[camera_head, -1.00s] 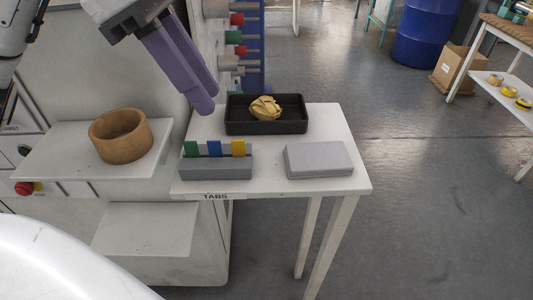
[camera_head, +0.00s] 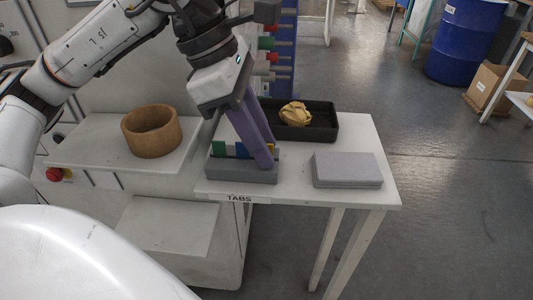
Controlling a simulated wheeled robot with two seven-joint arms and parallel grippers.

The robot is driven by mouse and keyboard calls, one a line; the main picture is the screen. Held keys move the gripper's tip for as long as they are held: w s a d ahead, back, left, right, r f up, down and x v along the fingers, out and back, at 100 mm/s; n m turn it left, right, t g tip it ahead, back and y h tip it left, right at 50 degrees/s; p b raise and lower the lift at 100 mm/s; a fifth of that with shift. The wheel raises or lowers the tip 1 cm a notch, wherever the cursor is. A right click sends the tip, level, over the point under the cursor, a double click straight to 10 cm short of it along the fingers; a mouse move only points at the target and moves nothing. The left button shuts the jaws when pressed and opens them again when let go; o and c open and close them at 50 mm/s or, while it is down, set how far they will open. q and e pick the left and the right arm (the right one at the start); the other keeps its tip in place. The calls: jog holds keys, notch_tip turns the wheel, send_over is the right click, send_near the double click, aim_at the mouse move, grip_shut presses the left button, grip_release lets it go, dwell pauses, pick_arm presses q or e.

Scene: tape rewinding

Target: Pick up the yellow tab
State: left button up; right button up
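The yellow tab (camera_head: 271,147) stands at the right end of a grey holder (camera_head: 240,174), mostly hidden behind purple fingers. A green tab (camera_head: 219,148) and a blue tab (camera_head: 240,150) stand left of it in the same holder. My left gripper (camera_head: 267,154) points down, with its fingertips at the yellow tab. One finger partly covers the other, so the gap and any contact with the tab cannot be made out. My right gripper is not in view.
The white table (camera_head: 295,194) also bears a grey block (camera_head: 347,169) at right and a black tray (camera_head: 325,124) with a crumpled tan lump (camera_head: 295,113) behind. A brown ring (camera_head: 151,132) sits on a shelf at left. Open floor lies right of the table.

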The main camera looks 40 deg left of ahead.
pick_arm(q)
grip_shut()
notch_tip(320, 180, up, 9)
jog(key=shift+p, duration=0.75)
jog(key=shift+r, duration=0.6)
